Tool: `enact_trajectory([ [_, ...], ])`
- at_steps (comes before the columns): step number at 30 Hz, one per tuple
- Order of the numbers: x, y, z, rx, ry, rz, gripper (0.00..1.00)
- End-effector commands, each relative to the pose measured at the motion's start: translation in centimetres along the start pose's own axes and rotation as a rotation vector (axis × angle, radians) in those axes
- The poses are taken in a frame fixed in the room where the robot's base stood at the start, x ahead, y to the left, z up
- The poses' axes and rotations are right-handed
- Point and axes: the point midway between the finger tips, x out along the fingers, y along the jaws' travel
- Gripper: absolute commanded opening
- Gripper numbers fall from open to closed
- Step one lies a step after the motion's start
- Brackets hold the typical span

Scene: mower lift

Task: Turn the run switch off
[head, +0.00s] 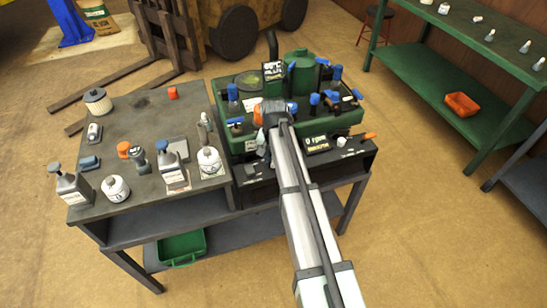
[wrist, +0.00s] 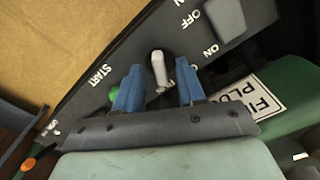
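The run switch appears to be the light grey toggle lever (wrist: 159,66) on a dark panel (wrist: 112,62). Printed words ON and OFF lie to its right, with START to its left. My gripper (wrist: 160,78) shows two blue fingers, spread apart, one on each side of the lever. Gaps show between fingers and lever, so it looks open and not clamped. In the head view my arm reaches to the front of the green machine (head: 245,148) on the bench. The lever cannot be made out there, and the fingers are mostly hidden.
A green button (wrist: 113,94) is beside the left finger. A second grey part (wrist: 225,18) stands on the panel near OFF. Blue-capped fittings crowd the machine. Bottles and a white canister (head: 209,161) stand on the bench (head: 150,103) to the left.

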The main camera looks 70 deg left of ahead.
Motion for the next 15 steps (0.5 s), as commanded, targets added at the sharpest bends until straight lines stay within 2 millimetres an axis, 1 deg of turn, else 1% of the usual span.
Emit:
enact_trajectory([
  [10, 0.26, 0.0, 0.0, 0.0, 0.0, 0.0, 0.38],
  [15, 0.25, 0.0, 0.0, 0.0, 0.0, 0.0, 0.22],
])
